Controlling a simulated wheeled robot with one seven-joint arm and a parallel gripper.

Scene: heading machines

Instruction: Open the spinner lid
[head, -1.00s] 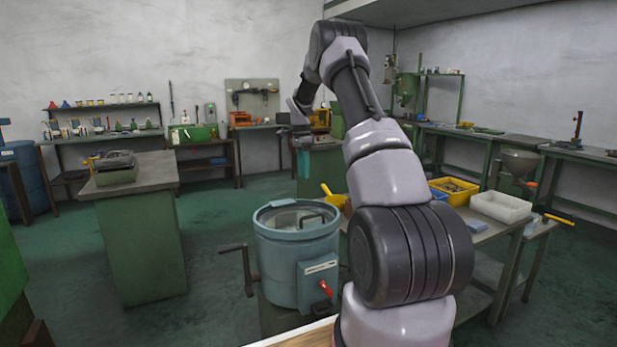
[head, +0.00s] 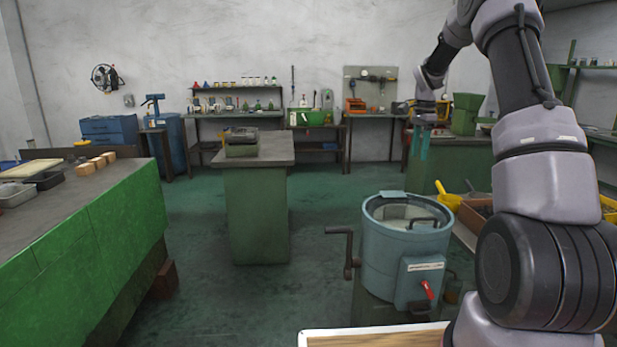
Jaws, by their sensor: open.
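The spinner (head: 390,255) is a blue-grey drum with a side crank (head: 347,252) on its left and a red-handled tap (head: 427,289) low at the front. Its round lid (head: 392,212) lies across the top, looking closed, with a dark bar handle (head: 424,222) at the right. My gripper (head: 419,152) has teal fingers pointing down. It is open and empty, above and beyond the spinner's right rim in the picture, apart from it. My arm passes to the right of the spinner.
A green bench (head: 82,222) with wooden blocks (head: 97,163) stands at left. A grey-topped green cabinet (head: 255,205) stands behind the spinner. A yellow scoop (head: 449,198) lies right of the spinner. A wood-topped surface edge (head: 372,338) is in front. Floor (head: 310,235) left of the spinner is clear.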

